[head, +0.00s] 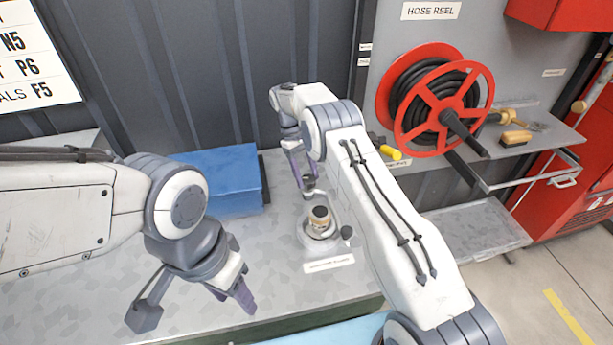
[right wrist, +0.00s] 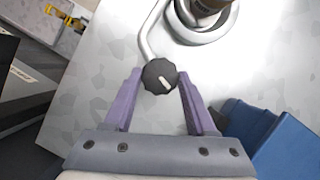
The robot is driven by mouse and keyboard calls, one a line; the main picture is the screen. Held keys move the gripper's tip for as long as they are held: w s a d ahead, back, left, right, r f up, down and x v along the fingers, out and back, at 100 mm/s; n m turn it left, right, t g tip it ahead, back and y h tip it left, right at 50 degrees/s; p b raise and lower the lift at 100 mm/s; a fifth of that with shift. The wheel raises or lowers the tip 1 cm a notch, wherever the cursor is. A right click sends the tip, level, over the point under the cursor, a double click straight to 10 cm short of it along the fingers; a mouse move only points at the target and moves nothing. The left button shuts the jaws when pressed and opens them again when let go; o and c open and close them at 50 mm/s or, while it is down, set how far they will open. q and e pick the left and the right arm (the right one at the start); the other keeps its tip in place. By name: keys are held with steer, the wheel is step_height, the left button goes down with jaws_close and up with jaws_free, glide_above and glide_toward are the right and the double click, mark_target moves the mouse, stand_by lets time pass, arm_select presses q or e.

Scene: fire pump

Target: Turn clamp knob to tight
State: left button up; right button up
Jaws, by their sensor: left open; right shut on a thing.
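The clamp knob (right wrist: 159,77) is dark and round with a white mark, at the end of a pale curved rod in the right wrist view. The rod joins a pale ring (right wrist: 207,38) around a brown-topped object. My right gripper (right wrist: 159,74) has its purple fingers on either side of the knob and is shut on it. In the head view, my right gripper (head: 309,187) is just behind the ring-shaped fixture (head: 313,238), partly hiding the knob. My left gripper (head: 234,297) is open and empty over the front of the metal bench (head: 200,262).
A blue box (head: 222,178) stands on the bench left of my right gripper. A small black knob (head: 347,232) is at the fixture's right. A red hose reel (head: 438,98) and a side shelf (head: 535,135) are at the right.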

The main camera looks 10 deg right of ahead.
steer(key=m, duration=0.2)
steer(key=m+y, duration=0.1)
steer(key=shift+d+m, duration=0.2)
steer(key=shift+m, duration=0.2)
steer(key=m+y, duration=0.1)
steer(key=m, duration=0.2)
steer(key=shift+d+m+y, duration=0.1)
steer(key=shift+m+y, duration=0.2)
steer(key=shift+y, duration=0.1)
steer(key=m+y, duration=0.1)
steer(key=m, duration=0.2)
steer(key=shift+d+r+m, duration=0.1)
steer(key=shift+m, duration=0.2)
steer(key=shift+d+m+t+y, duration=0.1)
steer(key=shift+m+t+y, duration=0.45)
steer(key=shift+m, duration=1.05)
steer(key=o, duration=1.4)
steer(key=shift+s+y, duration=0.1)
steer(key=shift+y, duration=0.15)
steer(key=shift+c, duration=0.2)
